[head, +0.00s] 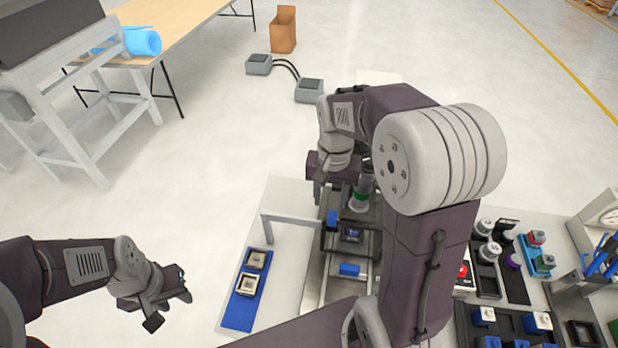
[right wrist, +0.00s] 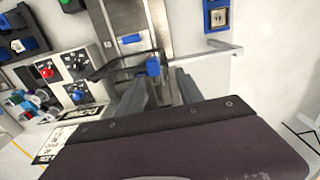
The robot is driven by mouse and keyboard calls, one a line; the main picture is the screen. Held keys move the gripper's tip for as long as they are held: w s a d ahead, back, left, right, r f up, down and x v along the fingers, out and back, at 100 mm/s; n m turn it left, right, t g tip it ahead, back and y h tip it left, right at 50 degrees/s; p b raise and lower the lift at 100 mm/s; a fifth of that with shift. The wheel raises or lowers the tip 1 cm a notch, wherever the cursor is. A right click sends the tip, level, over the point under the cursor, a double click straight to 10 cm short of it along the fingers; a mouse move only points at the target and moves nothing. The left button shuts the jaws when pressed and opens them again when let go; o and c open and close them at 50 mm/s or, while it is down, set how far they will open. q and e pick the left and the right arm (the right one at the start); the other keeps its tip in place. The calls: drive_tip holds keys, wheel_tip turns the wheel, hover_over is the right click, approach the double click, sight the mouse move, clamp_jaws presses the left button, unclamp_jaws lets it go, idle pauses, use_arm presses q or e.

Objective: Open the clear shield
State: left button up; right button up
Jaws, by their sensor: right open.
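In the right wrist view, a dark-edged frame that looks like the clear shield (right wrist: 112,68) spans the metal fixture, with a blue handle block (right wrist: 153,66) at its edge. My right gripper (right wrist: 155,82) is open. Its two fingers point at the blue block, which shows between their tips; I cannot tell whether they touch it. In the head view the fixture (head: 352,236) stands under my right arm, which hides much of the shield. A blue block (head: 332,218) shows at the fixture's left side. My left gripper (head: 170,303) is open and empty, left of the table.
A blue tray (head: 237,319) with two square parts lies on the white table (head: 284,194), near a grey bracket (head: 290,217). A red button box (head: 463,272) and dark trays of parts (head: 513,278) stand to the right.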

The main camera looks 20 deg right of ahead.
sight(332, 214)
drive_tip(key=shift+w+d+r+p, duration=0.1)
drive_tip(key=shift+w+r+p, duration=0.05)
drive_tip(key=shift+r+p, duration=0.3)
drive_tip(key=shift+w+d+r+p, duration=0.1)
drive_tip(key=shift+w+r+p, duration=0.1)
drive_tip(key=shift+r, duration=0.3)
drive_tip(key=shift+s+d+r, duration=0.1)
drive_tip(key=shift+s+r, duration=0.2)
drive_tip(key=shift+s, duration=0.35)
drive_tip(key=shift+s+r, duration=0.3)
drive_tip(key=shift+s, duration=0.5)
drive_tip(key=f, duration=0.1)
drive_tip(key=w+f, duration=0.1)
drive_tip(key=f, duration=0.2)
drive_tip(key=shift+w+f+p, duration=0.15)
drive_tip(key=shift+w+p, duration=0.1)
drive_tip(key=shift+p, duration=0.15)
drive_tip(key=f, duration=0.5)
drive_tip(key=shift+s, duration=0.3)
use_arm(q)
drive_tip(key=r, duration=0.3)
drive_tip(key=shift+s+r, duration=0.35)
use_arm(e)
drive_tip(key=shift+w+f, duration=0.15)
drive_tip(key=shift+w, duration=0.05)
clamp_jaws()
